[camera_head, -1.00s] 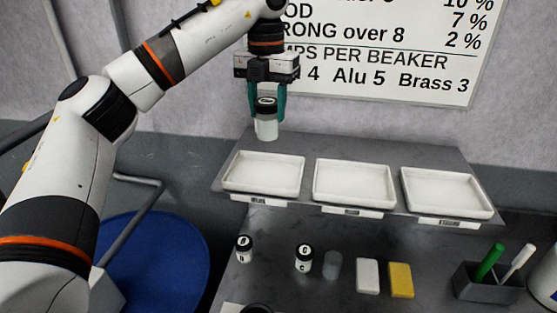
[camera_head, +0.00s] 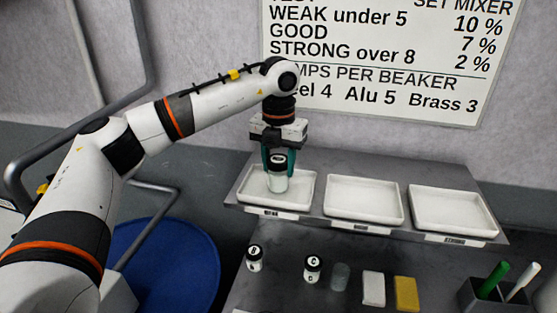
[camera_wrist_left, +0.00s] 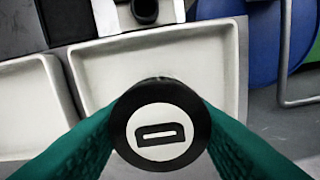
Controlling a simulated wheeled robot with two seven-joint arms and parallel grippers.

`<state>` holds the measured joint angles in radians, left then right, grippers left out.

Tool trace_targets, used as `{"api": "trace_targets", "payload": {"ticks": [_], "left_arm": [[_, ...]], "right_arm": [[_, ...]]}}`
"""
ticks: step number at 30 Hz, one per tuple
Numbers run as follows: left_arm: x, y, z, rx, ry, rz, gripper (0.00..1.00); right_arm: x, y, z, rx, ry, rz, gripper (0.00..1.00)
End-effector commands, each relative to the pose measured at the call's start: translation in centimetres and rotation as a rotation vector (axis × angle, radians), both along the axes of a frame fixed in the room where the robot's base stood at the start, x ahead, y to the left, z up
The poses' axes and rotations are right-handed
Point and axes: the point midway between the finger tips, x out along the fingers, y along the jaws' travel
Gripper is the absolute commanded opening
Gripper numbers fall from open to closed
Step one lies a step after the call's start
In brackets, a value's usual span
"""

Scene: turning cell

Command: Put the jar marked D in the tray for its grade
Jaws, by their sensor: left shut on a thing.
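The jar marked D (camera_head: 279,182) is a clear jar with pale contents and a black lid with a white label. The D on its lid (camera_wrist_left: 160,132) reads plainly in the left wrist view. My left gripper (camera_head: 278,163) is shut on this jar and holds it upright over the left tray (camera_head: 306,187). I cannot tell whether its base touches the tray floor. The left tray's label seems to read WEAK. The middle tray (camera_head: 365,201) and the right tray (camera_head: 453,212), whose label seems to read STRONG, are empty. My right gripper is out of view.
On the lower bench stand jar B (camera_head: 254,259), jar C (camera_head: 312,269), a clear beaker (camera_head: 340,276), a white block (camera_head: 373,288), a yellow block (camera_head: 405,293) and a pen holder (camera_head: 480,298). A wall sign (camera_head: 385,60) lists grades. A blue round thing (camera_head: 165,265) is at lower left.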

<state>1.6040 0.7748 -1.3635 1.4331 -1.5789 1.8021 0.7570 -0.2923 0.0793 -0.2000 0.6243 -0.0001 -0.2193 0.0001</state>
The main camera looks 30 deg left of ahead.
Motion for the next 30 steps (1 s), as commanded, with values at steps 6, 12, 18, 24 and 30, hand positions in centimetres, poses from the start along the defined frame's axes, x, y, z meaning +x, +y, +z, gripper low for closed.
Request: {"api": "trace_targets", "payload": {"ticks": [6,12,18,24,30], "left_arm": [[0.0,0.0,-0.3,0.000,0.000,0.000,0.58],[0.0,0.0,-0.2,0.000,0.000,-0.001,0.67],[0.0,0.0,0.3,0.000,-0.001,-0.001,0.67],[0.1,0.0,2.8,-0.002,-0.005,0.000,0.67],[0.1,-0.1,7.4,-0.001,-0.005,0.000,0.67]], "right_arm": [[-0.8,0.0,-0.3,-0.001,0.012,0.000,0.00],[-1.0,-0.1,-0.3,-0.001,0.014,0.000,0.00],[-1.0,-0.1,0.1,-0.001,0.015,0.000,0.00],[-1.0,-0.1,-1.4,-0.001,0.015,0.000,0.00],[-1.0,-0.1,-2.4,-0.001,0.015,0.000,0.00]]}}
